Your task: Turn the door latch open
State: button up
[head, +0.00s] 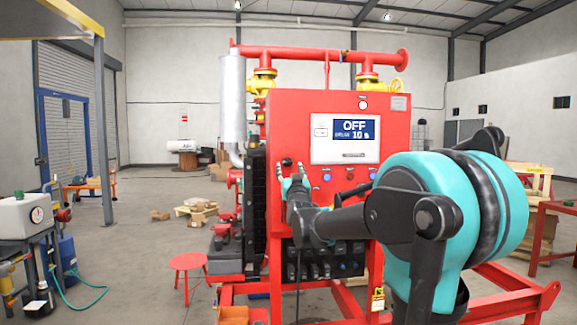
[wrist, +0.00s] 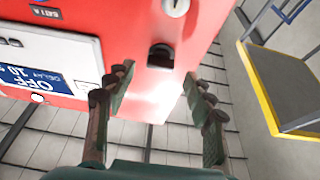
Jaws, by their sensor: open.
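The door latch (wrist: 160,56) is a small black piece on the red cabinet's face, close to its edge, in the wrist view. My gripper (wrist: 157,80) is open, with one finger on each side of the gap in front of the latch. The fingers look apart from it, and nothing is held. In the head view my gripper (head: 293,172) is at the left part of the red cabinet (head: 290,115). It covers that area, so I cannot make out the latch there for certain.
A display (head: 345,130) on the cabinet reads OFF. A round metal lock (wrist: 175,6) sits near the latch in the wrist view. A red stool (head: 188,262) stands left of the skid. Red frame rails (head: 500,278) extend at lower right.

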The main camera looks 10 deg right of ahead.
aim_at(288, 163)
jog(key=shift+x, duration=1.75)
jog(key=shift+c, duration=0.3)
jog(key=c, duration=1.1)
jog(key=shift+o, duration=0.2)
